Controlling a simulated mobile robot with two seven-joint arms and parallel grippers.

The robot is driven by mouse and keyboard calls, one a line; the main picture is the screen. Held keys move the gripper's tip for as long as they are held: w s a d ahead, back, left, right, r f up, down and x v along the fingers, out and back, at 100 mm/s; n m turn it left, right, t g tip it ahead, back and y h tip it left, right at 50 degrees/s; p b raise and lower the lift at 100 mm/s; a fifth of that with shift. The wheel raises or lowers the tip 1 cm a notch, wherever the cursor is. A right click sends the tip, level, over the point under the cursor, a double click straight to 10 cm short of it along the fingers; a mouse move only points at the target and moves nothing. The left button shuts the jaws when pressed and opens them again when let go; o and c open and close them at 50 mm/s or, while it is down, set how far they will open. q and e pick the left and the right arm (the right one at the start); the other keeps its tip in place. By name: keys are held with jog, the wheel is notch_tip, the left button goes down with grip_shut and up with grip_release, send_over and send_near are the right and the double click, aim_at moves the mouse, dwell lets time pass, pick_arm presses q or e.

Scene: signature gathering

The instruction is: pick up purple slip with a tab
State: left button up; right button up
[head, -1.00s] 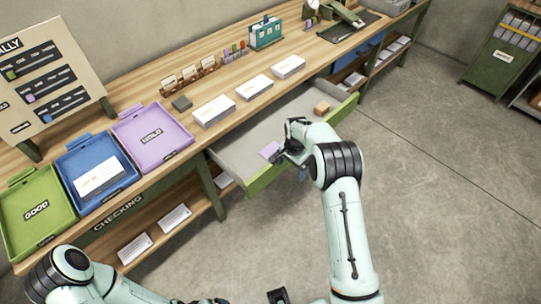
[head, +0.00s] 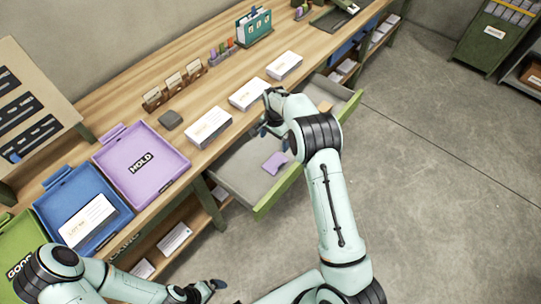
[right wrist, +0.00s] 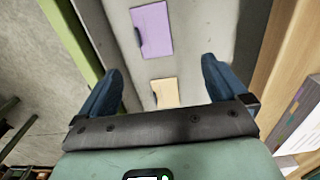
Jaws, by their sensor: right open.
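The purple slip (head: 275,163) lies flat in the open grey drawer (head: 240,178). In the right wrist view the purple slip (right wrist: 153,30) is at the top, with a small dark tab on its left edge. My right gripper (head: 272,115) is above the drawer, near the counter's front edge and apart from the slip. In the right wrist view its two fingers (right wrist: 160,85) are spread, with nothing held between them. My left gripper (head: 203,291) is low at the bottom of the head view, away from the drawer, and its jaw opening is unclear.
A tan slip (right wrist: 165,92) with a dark tab also lies in the drawer. The drawer's green front (head: 278,192) is a raised edge. White card stacks (head: 208,128) stand on the counter behind. A purple HOLD tray (head: 175,172) and a blue tray (head: 120,212) sit at left.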

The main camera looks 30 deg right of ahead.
send_over(275, 163)
notch_tip(275, 163, down, 8)
jog(key=shift+w+f, duration=0.1)
jog(key=shift+w, duration=0.05)
notch_tip(275, 163, down, 4)
jog(key=shift+f+p, duration=0.25)
jog(key=shift+p, duration=0.2)
jog(key=c, duration=1.1)
